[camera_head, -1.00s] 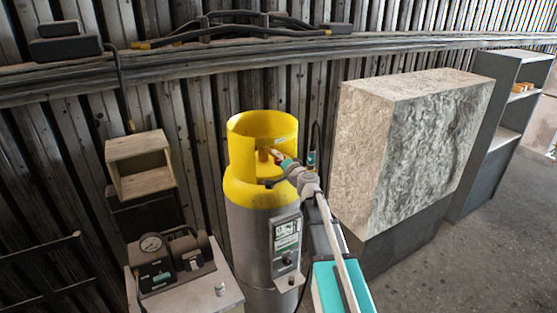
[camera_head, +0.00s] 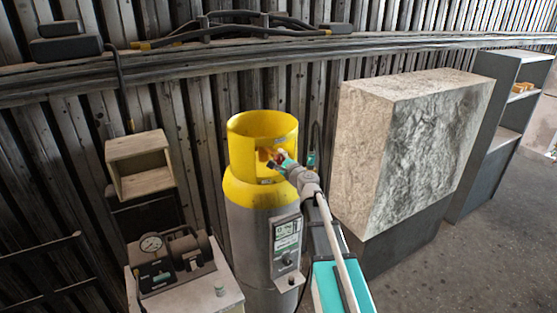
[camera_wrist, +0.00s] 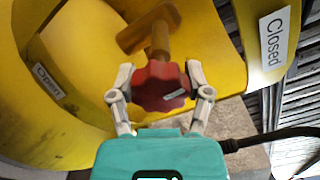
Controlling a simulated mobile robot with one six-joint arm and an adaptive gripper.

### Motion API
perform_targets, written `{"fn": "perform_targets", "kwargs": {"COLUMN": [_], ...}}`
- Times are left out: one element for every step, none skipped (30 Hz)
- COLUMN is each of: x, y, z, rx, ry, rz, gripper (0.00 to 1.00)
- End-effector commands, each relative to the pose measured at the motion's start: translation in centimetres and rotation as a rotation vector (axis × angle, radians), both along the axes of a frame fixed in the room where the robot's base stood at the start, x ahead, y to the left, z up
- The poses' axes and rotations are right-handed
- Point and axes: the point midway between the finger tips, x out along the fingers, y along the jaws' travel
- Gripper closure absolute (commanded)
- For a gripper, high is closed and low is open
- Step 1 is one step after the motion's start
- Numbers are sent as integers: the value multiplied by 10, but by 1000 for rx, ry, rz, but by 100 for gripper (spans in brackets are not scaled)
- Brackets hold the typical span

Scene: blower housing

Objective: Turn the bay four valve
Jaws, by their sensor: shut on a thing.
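The bay four valve shows in the wrist view as a red lobed handwheel (camera_wrist: 160,86) on a brass stem (camera_wrist: 158,42). It sits inside the yellow collar (camera_head: 262,126) on top of a grey cylinder (camera_head: 250,228). My gripper (camera_wrist: 160,88) has one finger on each side of the red handwheel and is shut on it. In the head view my gripper (camera_head: 280,164) reaches into the collar's opening from the right and hides most of the handwheel. The collar carries an "Open" label (camera_wrist: 48,80) on the left and a "Closed" label (camera_wrist: 274,38) on the right.
A rough stone-like block (camera_head: 415,150) on a dark base stands right of the cylinder. A bench with a gauge device (camera_head: 170,262) stands at the lower left, below a small wooden box (camera_head: 140,165). A dark cable (camera_wrist: 275,138) runs right of my gripper.

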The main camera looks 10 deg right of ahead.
Motion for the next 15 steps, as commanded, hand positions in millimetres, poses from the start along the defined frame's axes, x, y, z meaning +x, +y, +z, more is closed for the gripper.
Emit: {"fn": "perform_targets", "kwargs": {"x": [2, 2, 2, 2, 2, 2, 2, 2, 2, 2, 2, 2, 2, 2, 2], "y": [0, 0, 0, 0, 0, 0, 0, 0, 0, 0, 0, 0, 0, 0, 0], "z": [1, 1, 1, 1, 1, 1, 1, 1, 1, 1, 1, 1, 1, 1, 1], "rx": [24, 37, 52, 61, 71, 79, 85, 90, 95, 98, 100, 102, 102, 102, 102], "ry": [6, 9, 13, 16, 18, 21, 22, 24, 25, 26, 26, 27, 27, 27, 27], "rz": [0, 0, 0, 0, 0, 0, 0, 0, 0, 0, 0, 0, 0, 0, 0], "gripper": [84, 84, 84, 84, 84, 84, 84, 84, 84, 84, 84, 84, 84, 84, 84]}}
